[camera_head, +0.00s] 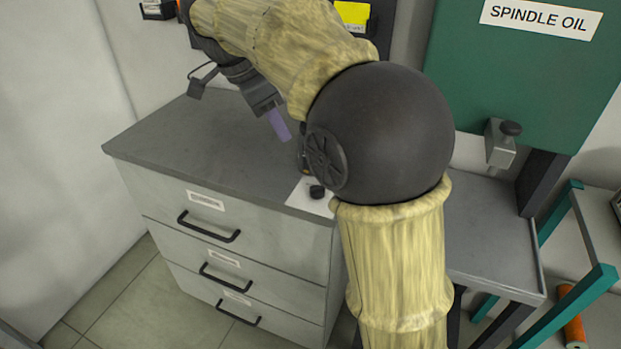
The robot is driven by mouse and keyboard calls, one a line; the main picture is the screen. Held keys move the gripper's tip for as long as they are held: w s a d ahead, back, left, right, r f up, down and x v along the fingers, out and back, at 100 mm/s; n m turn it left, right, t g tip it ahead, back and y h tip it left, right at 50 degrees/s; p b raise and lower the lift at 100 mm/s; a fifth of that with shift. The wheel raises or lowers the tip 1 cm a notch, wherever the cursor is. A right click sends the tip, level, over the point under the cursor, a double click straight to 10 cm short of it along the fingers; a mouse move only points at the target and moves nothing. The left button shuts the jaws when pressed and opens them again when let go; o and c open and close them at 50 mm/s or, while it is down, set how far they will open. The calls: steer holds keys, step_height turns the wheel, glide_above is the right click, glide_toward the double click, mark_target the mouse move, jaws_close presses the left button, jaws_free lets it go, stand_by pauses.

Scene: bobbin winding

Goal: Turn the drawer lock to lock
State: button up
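The grey drawer cabinet (135,155) stands at the left, its several drawer fronts all looking closed. The top drawer (255,220) has a black bar handle and a label. I cannot make out a drawer lock for certain. A small black knob-like piece (317,191) sits on a white plate or sheet (303,200) at the cabinet top's right front corner, partly behind my arm. My gripper (278,124) is above the cabinet top, left of the knob-like piece and apart from it. Its purple fingers overlap in this view, so their opening does not show.
My arm hides the area right of the cabinet's front corner. A green spindle oil tank (520,90) with a tap (503,143) stands at the right. A teal-framed rack (560,305) is at the lower right. The left part of the cabinet top is clear.

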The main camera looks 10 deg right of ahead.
steer(key=b+x, duration=0.4)
steer(key=x, duration=1.3)
steer(key=shift+f+b, duration=0.3)
steer(key=shift+b, duration=0.1)
jaws_close()
